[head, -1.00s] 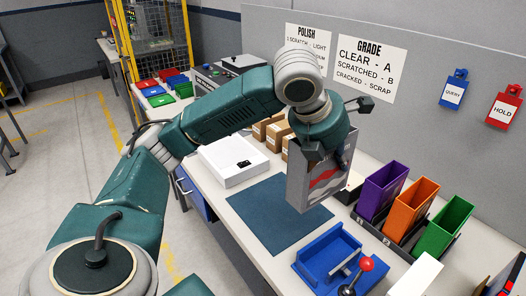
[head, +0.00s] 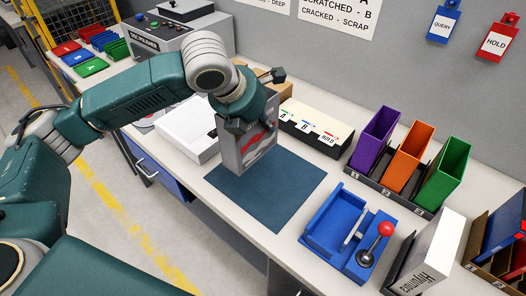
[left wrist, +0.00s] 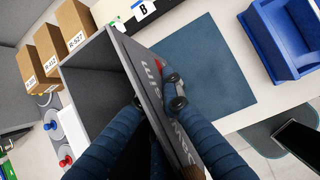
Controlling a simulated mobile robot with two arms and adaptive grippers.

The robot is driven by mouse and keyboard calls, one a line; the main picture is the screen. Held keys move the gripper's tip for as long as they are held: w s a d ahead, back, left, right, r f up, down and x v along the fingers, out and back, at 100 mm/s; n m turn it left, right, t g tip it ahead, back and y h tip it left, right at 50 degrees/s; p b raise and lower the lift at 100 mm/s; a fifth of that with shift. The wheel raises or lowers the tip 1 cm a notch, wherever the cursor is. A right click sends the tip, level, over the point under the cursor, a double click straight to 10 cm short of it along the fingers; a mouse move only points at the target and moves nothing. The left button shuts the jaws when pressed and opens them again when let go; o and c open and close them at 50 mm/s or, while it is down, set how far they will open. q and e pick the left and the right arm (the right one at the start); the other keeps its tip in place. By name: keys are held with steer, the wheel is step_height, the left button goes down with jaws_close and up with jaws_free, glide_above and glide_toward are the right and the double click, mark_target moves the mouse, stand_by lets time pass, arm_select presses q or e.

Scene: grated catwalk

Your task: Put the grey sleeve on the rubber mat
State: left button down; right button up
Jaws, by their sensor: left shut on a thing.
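The grey sleeve (head: 243,152), an open-ended box with a red and white pattern and lettering, is upright at the back left part of the dark blue rubber mat (head: 262,200). My left gripper (head: 247,124) is shut on the sleeve's upper part; its fingertips are mostly hidden in the head view. In the left wrist view the fingers (left wrist: 158,98) grip one wall of the sleeve (left wrist: 92,72), and its dark hollow inside shows. The mat (left wrist: 215,70) lies beside it there. I cannot tell whether the sleeve's bottom touches the mat. My right gripper is not in view.
A white box (head: 190,128) stands left of the mat, and a white file box with coloured tabs (head: 308,130) behind it. A blue fixture with a red-knobbed lever (head: 345,230) is at the right. Purple, orange and green bins (head: 408,155) stand behind that. The mat's front is clear.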

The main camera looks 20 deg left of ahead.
mark_target(264, 151)
arm_select(q)
step_height(264, 151, down, 6)
steer(key=shift+a+f, duration=0.1)
steer(key=shift+f, duration=0.05)
step_height(264, 151, down, 3)
steer(key=shift+f, duration=0.5)
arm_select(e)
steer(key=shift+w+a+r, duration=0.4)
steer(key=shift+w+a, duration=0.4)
arm_select(q)
steer(key=shift+f+p, duration=0.1)
steer(key=shift+p, duration=0.2)
steer(key=c, duration=1.9)
jaws_free()
steer(key=shift+c, duration=0.2)
